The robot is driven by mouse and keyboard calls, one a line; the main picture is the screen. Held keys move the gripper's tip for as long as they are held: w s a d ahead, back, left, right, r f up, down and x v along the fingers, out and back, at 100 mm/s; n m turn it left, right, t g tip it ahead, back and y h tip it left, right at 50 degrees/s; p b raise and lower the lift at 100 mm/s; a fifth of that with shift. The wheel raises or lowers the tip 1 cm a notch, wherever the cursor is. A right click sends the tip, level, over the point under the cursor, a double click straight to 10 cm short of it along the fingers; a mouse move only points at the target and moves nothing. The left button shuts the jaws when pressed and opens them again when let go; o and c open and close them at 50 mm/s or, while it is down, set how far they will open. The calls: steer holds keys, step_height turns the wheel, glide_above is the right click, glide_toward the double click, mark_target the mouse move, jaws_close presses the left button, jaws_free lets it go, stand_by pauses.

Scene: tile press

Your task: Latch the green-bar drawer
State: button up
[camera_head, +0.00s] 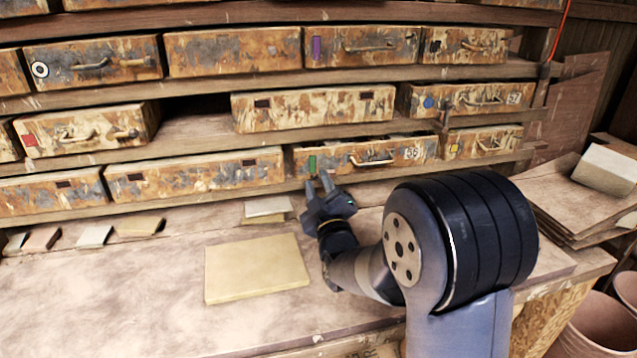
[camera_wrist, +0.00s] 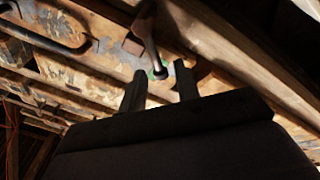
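The green-bar drawer (camera_head: 338,157) is in the lower row, with a green bar (camera_head: 312,163) at its left, a bar handle (camera_head: 371,161) and a 56 label. A dark gap shows above its front; I cannot tell how far out it sits. My gripper (camera_head: 317,184) is just below the drawer's left end, fingers apart. In the wrist view my gripper (camera_wrist: 160,82) is open and empty. A thin metal lever (camera_wrist: 150,45) ends in front of the green patch (camera_wrist: 158,72), just beyond and between the fingertips. I cannot tell whether they touch.
Other drawers (camera_head: 190,175) (camera_head: 482,143) flank it closely, with shelf boards above and below. A yellowish tile (camera_head: 256,268) lies on the bench, and a small tile stack (camera_head: 267,207) sits left of my gripper.

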steer(key=shift+c, duration=0.4)
jaws_close()
steer(key=shift+w+m+b, duration=0.1)
steer(key=shift+m+b, duration=0.3)
steer(key=shift+b, duration=0.2)
steer(key=shift+d+r+m+h+b, duration=0.1)
steer(key=shift+d+m+h+b, duration=0.15)
steer(key=shift+m+h+b, duration=0.4)
steer(key=shift+w+d+r+m+h+b, duration=0.1)
steer(key=shift+d+r+m+h+b, duration=0.3)
steer(key=shift+m+b, duration=0.9)
steer(key=shift+w+d+r+m+h+b, duration=0.15)
steer(key=shift+d+m+h+b, duration=0.45)
steer(key=shift+m, duration=1.2)
steer(key=shift+w+d+r+m+h+b, duration=0.1)
steer(key=shift+d+r+m+h+b, duration=0.35)
steer(key=shift+m+b, duration=0.85)
steer(key=shift+f+m+g, duration=0.15)
steer(key=shift+m+g, duration=0.15)
steer(key=shift+m, duration=0.05)
